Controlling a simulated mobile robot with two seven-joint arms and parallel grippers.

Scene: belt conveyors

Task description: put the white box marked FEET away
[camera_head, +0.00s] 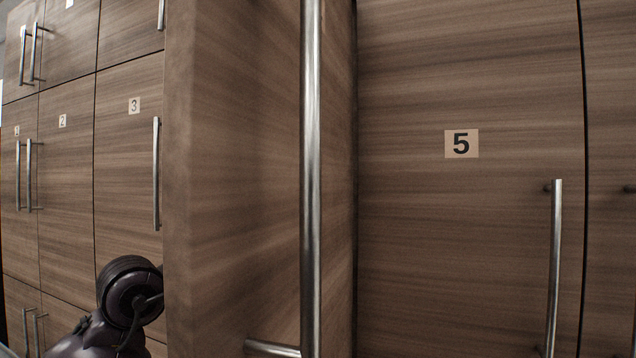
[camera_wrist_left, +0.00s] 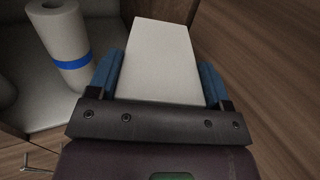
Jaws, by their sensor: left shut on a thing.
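In the left wrist view a plain white box (camera_wrist_left: 162,58) sits between the two blue fingers of my left gripper (camera_wrist_left: 161,80). The gripper is shut on it. No FEET marking shows on the face I see. In the head view only part of my left arm shows at lower left; the open door hides its gripper and the box. My right gripper is in neither view.
A wood-grain door (camera_head: 240,150) with a long metal handle (camera_head: 311,180) stands open close in front of me. Closed door 5 (camera_head: 440,230) is to its right; doors 2 and 3 (camera_head: 128,170) are left. A white roll with a blue band (camera_wrist_left: 66,45) stands on a grey surface (camera_wrist_left: 28,95).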

